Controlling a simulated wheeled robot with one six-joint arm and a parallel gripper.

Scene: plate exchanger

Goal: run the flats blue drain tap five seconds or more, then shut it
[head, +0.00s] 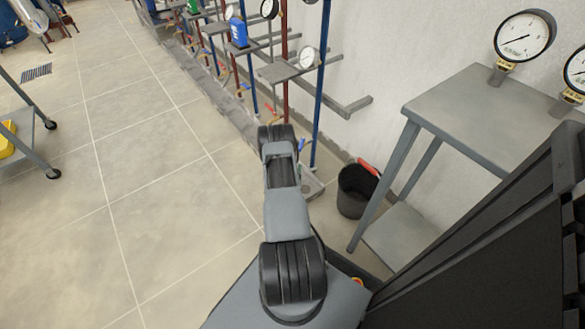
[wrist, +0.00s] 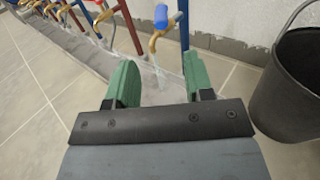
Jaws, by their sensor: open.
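In the wrist view my gripper (wrist: 162,62) is open, its two green fingers apart with nothing between them. Ahead of the fingertips is a brass drain tap (wrist: 155,40) with a blue handle (wrist: 161,17), in front of a blue pipe (wrist: 183,22). A pale streak hangs below the tap's spout; I cannot tell for sure that it is running water. In the head view the blue handle (head: 301,144) shows just right of my wrist, beside the blue pipe (head: 319,110). My gripper is hidden behind my arm there. I cannot read any label on the tap.
A black bucket (wrist: 293,85) stands to the right of my gripper; in the head view (head: 352,195) it has something red at its rim. A grey gauge table (head: 465,110) stands at right. More pipes and taps run along the wall. The tiled floor at left is open.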

